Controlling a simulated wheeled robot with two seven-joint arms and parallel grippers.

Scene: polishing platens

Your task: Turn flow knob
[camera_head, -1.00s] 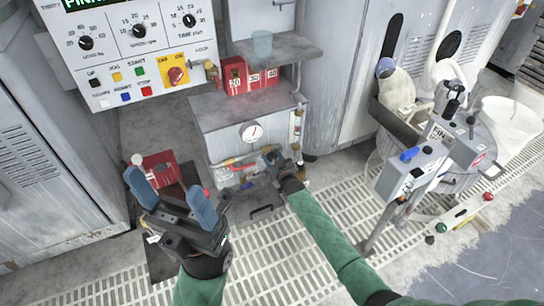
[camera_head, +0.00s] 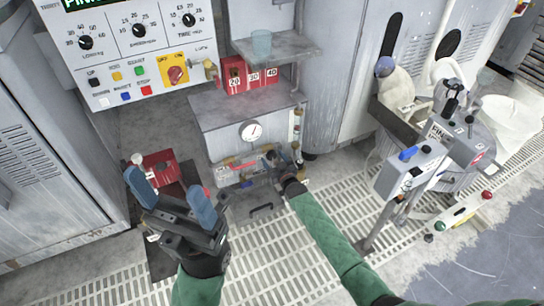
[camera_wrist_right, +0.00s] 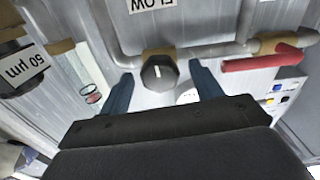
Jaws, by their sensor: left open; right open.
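The flow knob (camera_wrist_right: 160,73) is a dark round knob with a white pointer mark, seen in the right wrist view on a pipe under a label reading FLOW (camera_wrist_right: 153,4). My right gripper (camera_wrist_right: 163,88) is open, with one blue finger on each side of the knob; the fingers look apart from it. In the head view my right gripper (camera_head: 277,160) is at the front of the grey cabinet and hides the knob. My left gripper (camera_head: 170,192) is open and empty, raised over the floor grating at the left.
A red-handled valve (camera_wrist_right: 262,62) and pipes lie right of the knob. A filter labelled 50 µm (camera_wrist_right: 22,70) is at the left. A pressure gauge (camera_head: 251,131) sits above. A red box (camera_head: 160,166) stands on the floor at left.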

